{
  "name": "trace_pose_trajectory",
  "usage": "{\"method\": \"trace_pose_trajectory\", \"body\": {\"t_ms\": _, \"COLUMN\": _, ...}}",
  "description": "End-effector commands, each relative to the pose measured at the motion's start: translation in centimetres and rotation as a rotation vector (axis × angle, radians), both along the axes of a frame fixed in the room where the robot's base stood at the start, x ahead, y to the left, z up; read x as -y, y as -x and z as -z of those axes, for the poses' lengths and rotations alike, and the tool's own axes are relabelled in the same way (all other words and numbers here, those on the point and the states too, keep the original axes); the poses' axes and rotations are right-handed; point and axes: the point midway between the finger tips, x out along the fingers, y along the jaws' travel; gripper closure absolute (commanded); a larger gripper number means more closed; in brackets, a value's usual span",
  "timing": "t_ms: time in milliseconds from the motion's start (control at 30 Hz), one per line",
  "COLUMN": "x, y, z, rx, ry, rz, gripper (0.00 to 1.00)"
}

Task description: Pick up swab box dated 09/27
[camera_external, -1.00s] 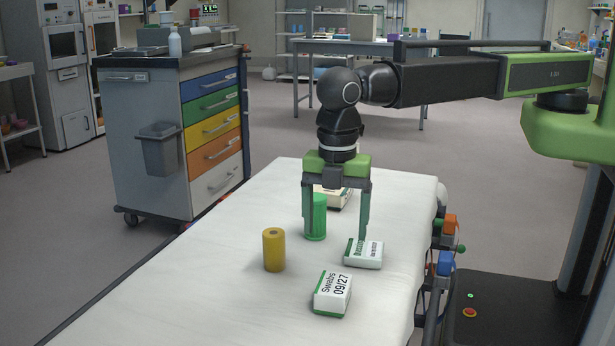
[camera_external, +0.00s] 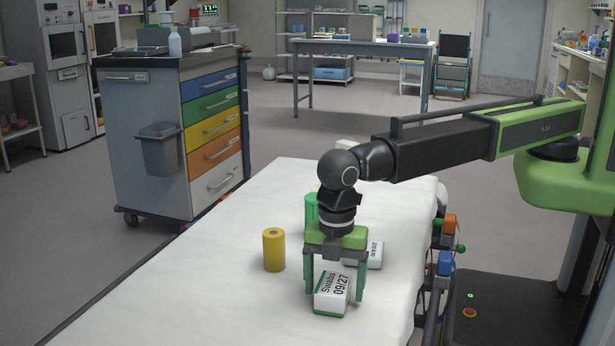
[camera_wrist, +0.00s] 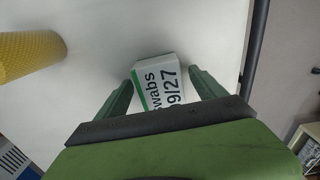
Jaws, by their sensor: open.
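The swab box (camera_external: 331,294) is white with a green edge and reads "Swabs 09/27". It lies on the white stretcher sheet near its front right. My gripper (camera_external: 335,297) is open, pointing down over the box, with one finger on its left and one on its right. In the wrist view the box (camera_wrist: 160,84) shows between the tips of my open gripper (camera_wrist: 160,88), its lower part hidden by the gripper body. I cannot tell whether the fingers touch it.
A yellow roll (camera_external: 273,250) stands on the sheet to the left and shows in the wrist view (camera_wrist: 28,55). A second white box (camera_external: 374,254) lies just behind my gripper. A green cylinder (camera_external: 311,211) stands farther back, partly hidden. The sheet's front left is clear.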

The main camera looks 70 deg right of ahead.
Motion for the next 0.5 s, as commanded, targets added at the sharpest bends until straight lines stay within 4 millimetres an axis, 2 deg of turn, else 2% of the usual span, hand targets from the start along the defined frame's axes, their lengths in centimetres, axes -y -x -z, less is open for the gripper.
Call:
{"method": "trace_pose_trajectory", "body": {"t_ms": 33, "x": 0.01, "y": -0.01, "z": 1.0, "rx": 0.0, "ry": 0.0, "rz": 0.0, "gripper": 0.2}}
{"method": "trace_pose_trajectory", "body": {"t_ms": 267, "x": 0.01, "y": -0.02, "z": 0.6, "rx": 0.0, "ry": -0.001, "rz": 0.0, "gripper": 0.21}}
{"method": "trace_pose_trajectory", "body": {"t_ms": 500, "x": 0.01, "y": -0.02, "z": 0.6, "rx": 0.0, "ry": -0.001, "rz": 0.0, "gripper": 0.53}}
